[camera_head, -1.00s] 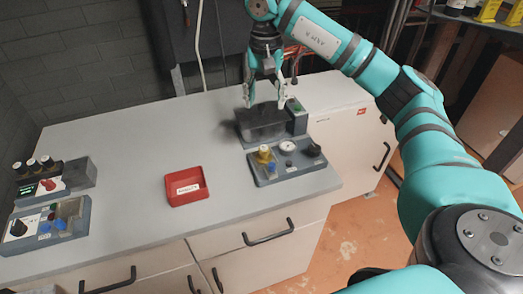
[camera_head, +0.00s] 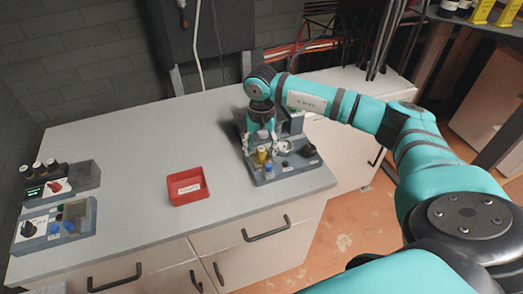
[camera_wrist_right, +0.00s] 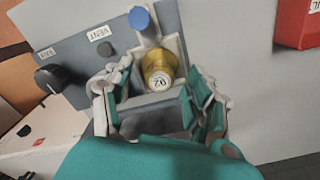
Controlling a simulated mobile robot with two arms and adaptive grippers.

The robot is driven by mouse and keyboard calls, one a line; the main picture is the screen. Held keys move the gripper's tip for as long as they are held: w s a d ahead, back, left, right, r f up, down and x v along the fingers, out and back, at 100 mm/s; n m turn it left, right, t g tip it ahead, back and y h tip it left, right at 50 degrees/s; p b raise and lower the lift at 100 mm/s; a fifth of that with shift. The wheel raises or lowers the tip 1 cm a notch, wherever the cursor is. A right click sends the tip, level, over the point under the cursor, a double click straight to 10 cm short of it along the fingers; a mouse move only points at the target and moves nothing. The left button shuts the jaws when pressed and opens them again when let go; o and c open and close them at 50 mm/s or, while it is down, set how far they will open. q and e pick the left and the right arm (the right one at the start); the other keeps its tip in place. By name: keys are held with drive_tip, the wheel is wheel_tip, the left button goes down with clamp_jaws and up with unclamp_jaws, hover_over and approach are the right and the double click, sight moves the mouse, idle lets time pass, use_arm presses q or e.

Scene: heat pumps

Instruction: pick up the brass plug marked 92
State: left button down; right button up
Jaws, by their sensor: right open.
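The brass plug marked 92 (camera_wrist_right: 160,72) stands on the grey panel of the right-hand unit (camera_head: 284,166). The plug also shows in the head view (camera_head: 261,156), just in front of my right gripper (camera_head: 262,142). In the right wrist view my right gripper (camera_wrist_right: 160,100) is open, with a finger on each side of the plug and the plug between them. I cannot tell whether either finger touches it. The label 92 is visible on the plug. My left gripper is not in view.
A blue knob (camera_wrist_right: 139,18) sits close to the plug, and a black knob (camera_wrist_right: 51,78) lies farther along the panel. A red tray (camera_head: 188,186) stands left of the unit with clear bench around it. Another control unit (camera_head: 52,226) is at the far left.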

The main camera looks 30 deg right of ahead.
drive_tip(key=shift+f, duration=0.55)
drive_tip(key=shift+r, duration=0.1)
clamp_jaws()
